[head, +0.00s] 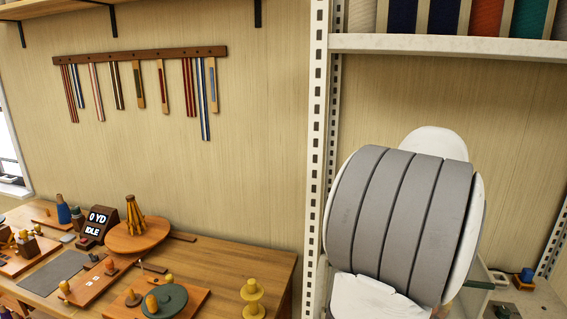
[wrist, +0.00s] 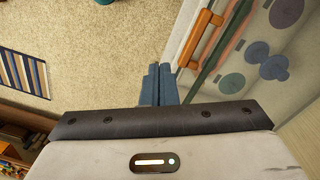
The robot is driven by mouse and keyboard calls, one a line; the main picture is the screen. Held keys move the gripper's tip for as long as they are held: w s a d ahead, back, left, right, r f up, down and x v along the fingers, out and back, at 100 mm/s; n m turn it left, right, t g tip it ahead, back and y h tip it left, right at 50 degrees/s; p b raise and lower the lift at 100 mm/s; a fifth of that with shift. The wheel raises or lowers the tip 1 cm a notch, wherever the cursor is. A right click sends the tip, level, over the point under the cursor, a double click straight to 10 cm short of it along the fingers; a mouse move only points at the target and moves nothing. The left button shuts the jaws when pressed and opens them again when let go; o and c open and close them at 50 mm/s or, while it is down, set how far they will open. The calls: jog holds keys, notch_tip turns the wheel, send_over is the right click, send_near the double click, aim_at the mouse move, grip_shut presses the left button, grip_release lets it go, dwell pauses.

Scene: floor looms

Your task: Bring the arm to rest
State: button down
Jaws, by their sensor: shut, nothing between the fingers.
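My gripper (wrist: 159,70) shows in the wrist view, its two blue fingers side by side and touching, with nothing between them. It hangs free, with speckled carpet (wrist: 95,62) behind it. It touches nothing that I can see. In the head view a large grey and white link of my arm fills the right side, in front of a white shelf rack (head: 318,130); my gripper does not show there.
A wooden workbench (head: 270,262) at lower left holds a turntable (head: 120,243), a display reading "0 YD IDLE" (head: 98,222) and spools. A strap rack (head: 140,52) hangs above. In the wrist view, an orange handle (wrist: 203,40) is right of the fingers and a striped mat (wrist: 22,73) lies left.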

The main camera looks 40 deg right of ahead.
jog(key=w+a+n+t+h, duration=0.1)
jog(key=w+a+n, duration=0.55)
jog(key=a, duration=0.45)
jog(key=w+a+n, duration=0.5)
jog(key=w+a, duration=0.3)
jog(key=a, duration=0.2)
jog(key=s+a+f+n+t, duration=0.1)
jog(key=a+f+n, duration=0.2)
jog(key=a+n, duration=0.3)
jog(key=s+a+f+n+t+y, duration=0.1)
jog(key=a+n, duration=0.5)
jog(key=a, duration=0.9)
jog(key=shift+s+a+f+t, duration=0.15)
jog(key=shift+s+f+t, duration=0.35)
jog(key=shift+f, duration=0.4)
